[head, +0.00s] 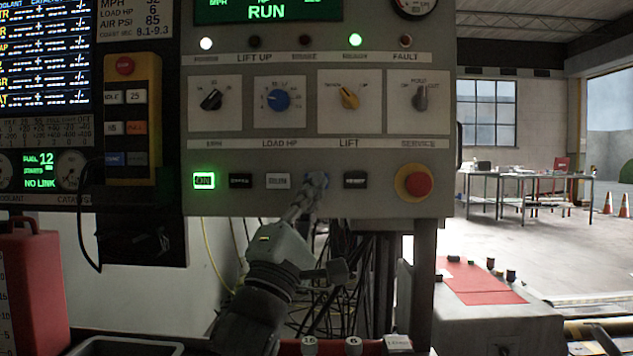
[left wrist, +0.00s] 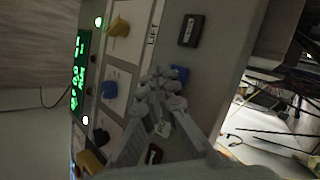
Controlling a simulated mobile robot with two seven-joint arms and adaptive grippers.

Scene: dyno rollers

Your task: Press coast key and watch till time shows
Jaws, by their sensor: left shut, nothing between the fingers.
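The grey control panel (head: 330,140) fills the middle of the head view. Its display (head: 266,12) reads RUN in green. A row of keys runs along the lower panel: a lit green key (head: 204,180), a dark key (head: 239,181), a pale key (head: 278,181) and a dark key (head: 355,180). My left gripper (head: 316,182) is shut and empty, its tips over a key between the pale and right dark ones. In the left wrist view a blue key (left wrist: 180,74) shows beside the fingertips (left wrist: 163,98). Contact and the coast label cannot be made out.
A red stop button (head: 418,185) is right of the keys. Knobs, including a blue one (head: 278,100), sit above. A placard (head: 135,20) lists COAST SEC 8.1-9.3. A pendant (head: 130,130) and red can (head: 35,280) stand left. Cables hang below the panel.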

